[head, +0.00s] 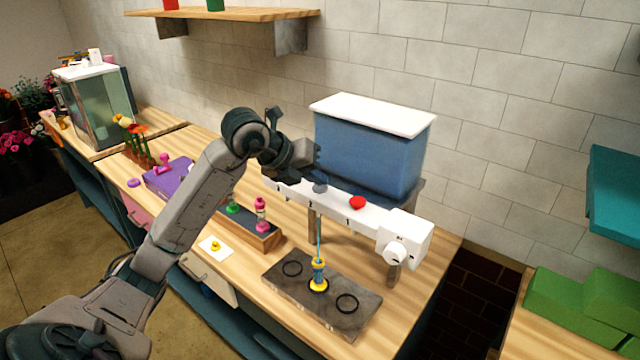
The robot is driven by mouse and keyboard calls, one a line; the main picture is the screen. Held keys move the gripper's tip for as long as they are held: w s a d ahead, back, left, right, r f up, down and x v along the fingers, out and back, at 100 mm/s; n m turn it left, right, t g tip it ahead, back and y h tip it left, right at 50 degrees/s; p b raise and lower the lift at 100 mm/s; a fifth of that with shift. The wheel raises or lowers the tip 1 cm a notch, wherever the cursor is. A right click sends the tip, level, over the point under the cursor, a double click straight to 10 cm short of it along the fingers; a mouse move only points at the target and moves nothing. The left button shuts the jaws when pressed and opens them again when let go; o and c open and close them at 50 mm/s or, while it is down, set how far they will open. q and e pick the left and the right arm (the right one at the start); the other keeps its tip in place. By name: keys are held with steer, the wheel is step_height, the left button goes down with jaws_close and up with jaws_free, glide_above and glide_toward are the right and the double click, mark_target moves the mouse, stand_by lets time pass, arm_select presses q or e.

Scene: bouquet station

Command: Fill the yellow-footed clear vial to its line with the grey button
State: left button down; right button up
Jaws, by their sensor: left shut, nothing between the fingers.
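The yellow-footed clear vial (319,274) stands upright on the dark mat, in its middle ring. A thin blue stream (319,240) runs down into it from the white dispenser bar (338,203). The vial's line and liquid level are too small to tell. The grey button (320,187) is on the bar, left of the red button (357,202). My left gripper (316,174) is shut and empty, its tips at the grey button; whether they touch it I cannot tell. My right gripper is out of view.
A blue tank (368,150) with a white lid stands behind the bar. A white dial (398,254) is at the bar's right end. The dark mat (290,290) has free rings on both sides. A wooden rack (262,240) holds green and pink vials at left.

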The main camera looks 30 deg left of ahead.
mark_target(316, 188)
arm_select(q)
steer(key=shift+r+p, duration=0.55)
steer(key=shift+r, duration=0.4)
step_height(316, 188, up, 3)
steer(key=shift+r+p, duration=0.1)
steer(key=shift+p, duration=1.05)
steer(key=shift+r+p, duration=0.4)
steer(key=shift+r, duration=0.5)
